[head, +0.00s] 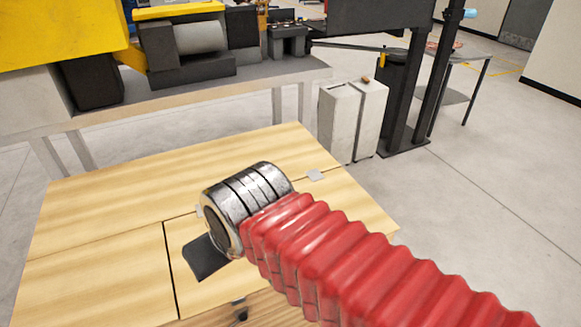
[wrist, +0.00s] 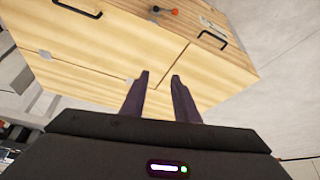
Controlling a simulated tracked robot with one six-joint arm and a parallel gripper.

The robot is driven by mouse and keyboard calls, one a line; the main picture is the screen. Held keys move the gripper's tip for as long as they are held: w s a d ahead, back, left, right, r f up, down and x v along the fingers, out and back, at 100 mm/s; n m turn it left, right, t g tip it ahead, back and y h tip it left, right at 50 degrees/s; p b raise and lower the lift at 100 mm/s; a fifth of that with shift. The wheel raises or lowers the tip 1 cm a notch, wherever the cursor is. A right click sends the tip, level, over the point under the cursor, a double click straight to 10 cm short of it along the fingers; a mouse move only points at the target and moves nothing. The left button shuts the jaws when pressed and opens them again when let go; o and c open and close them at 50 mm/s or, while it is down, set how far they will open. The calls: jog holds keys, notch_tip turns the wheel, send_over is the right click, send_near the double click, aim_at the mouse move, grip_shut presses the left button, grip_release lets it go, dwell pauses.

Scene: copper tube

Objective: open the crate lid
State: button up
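The pale wooden crate (head: 95,215) stands in front of me in the head view, with its lid panel (head: 200,295) marked off by dark seams. The lid lies flat and looks shut. In the wrist view the crate (wrist: 110,50) shows black bar handles (wrist: 214,40) and a small orange-tipped fitting (wrist: 170,11). My gripper (wrist: 160,75) is open, with two dark fingers apart and nothing seen between them. It is over the crate top near a seam; I cannot tell whether it touches. In the head view my wrist and red-sleeved arm hide much of the lid.
Behind the crate is a grey workbench (head: 290,72) with yellow and dark machinery (head: 65,35). Pale bins (head: 340,120) and a dark upright stand (head: 400,90) are behind right. A small table (head: 460,55) is farther back. Bare floor (head: 500,190) lies to the right.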

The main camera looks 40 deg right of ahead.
jog(key=w+d+r+m+g, duration=0.1)
jog(key=w+d+r+m, duration=0.2)
jog(key=w+d+m, duration=0.3)
jog(key=w+d+r+m+g, duration=0.1)
jog(key=w+d+r+m, duration=0.25)
jog(key=d+m, duration=0.35)
jog(key=w+d+r+m+g, duration=0.1)
jog(key=w+d+m, duration=0.2)
jog(key=d+m, duration=0.5)
jog(key=d, duration=0.8)
jog(key=shift+d+h, duration=0.4)
jog(key=a+x, duration=0.1)
jog(key=x, duration=1.2)
jog(key=shift+w+d+f, duration=0.2)
jog(key=shift+d+f, duration=0.1)
jog(key=shift+d, duration=0.2)
jog(key=shift+c, duration=0.5)
grip_shut()
